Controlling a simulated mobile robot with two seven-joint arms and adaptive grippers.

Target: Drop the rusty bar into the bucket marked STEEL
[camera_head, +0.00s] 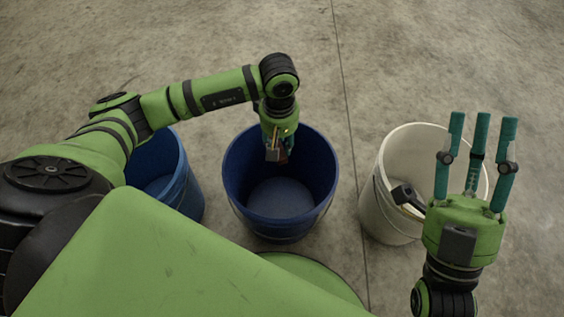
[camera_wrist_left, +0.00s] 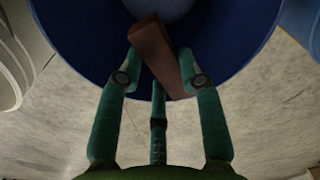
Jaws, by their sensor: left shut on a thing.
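My left gripper (camera_head: 275,152) hangs over the middle blue bucket (camera_head: 232,192), its fingers pointing down at the opening. It is shut on the rusty bar, a reddish-brown flat piece that shows between the fingers in the left wrist view (camera_wrist_left: 158,52). The bar is tilted, with the blue bucket (camera_wrist_left: 80,45) beyond it. In the head view the bar is mostly hidden by the gripper. My right gripper (camera_head: 482,135) is at the right, its three fingers upright, spread and empty. No STEEL marking is readable on any bucket.
Another blue bucket (camera_head: 187,190) stands at the left, partly behind my left arm. A white bucket (camera_head: 380,205) stands at the right, partly covered by my right gripper. The concrete floor (camera_head: 420,60) beyond the buckets is clear.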

